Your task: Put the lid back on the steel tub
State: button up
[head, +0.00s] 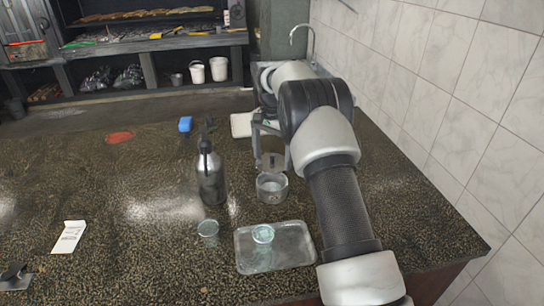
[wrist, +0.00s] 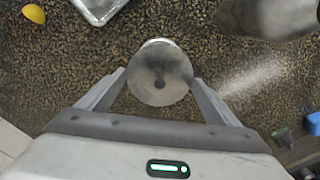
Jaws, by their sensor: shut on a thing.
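The steel tub (head: 271,187) stands upright on the dark speckled counter, between the bottle and my arm. My gripper (head: 271,152) hangs over it, pointing down, with its fingers shut on the round grey lid (head: 273,164). In the wrist view the lid (wrist: 160,88) lies between the two fingertips and shows a small dark spot at its centre. The lid hides most of the tub there; only a pale strip of what looks like its rim shows beyond the lid's far edge. Whether the lid touches the tub I cannot tell.
A dark metal bottle (head: 210,178) stands close left of the tub. In front are a clear tray (head: 293,252) with a glass cup (head: 263,233) and another cup (head: 208,230). A blue block (head: 185,124) lies behind. A tiled wall (head: 440,70) bounds the right side. The left counter is mostly clear.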

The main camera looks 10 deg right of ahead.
jog(key=shift+f+b, duration=2.05)
jog(key=shift+f, duration=1.1)
jog(key=shift+f+p, duration=0.2)
jog(key=shift+p, duration=0.2)
dwell(0.5)
jog(key=o, duration=1)
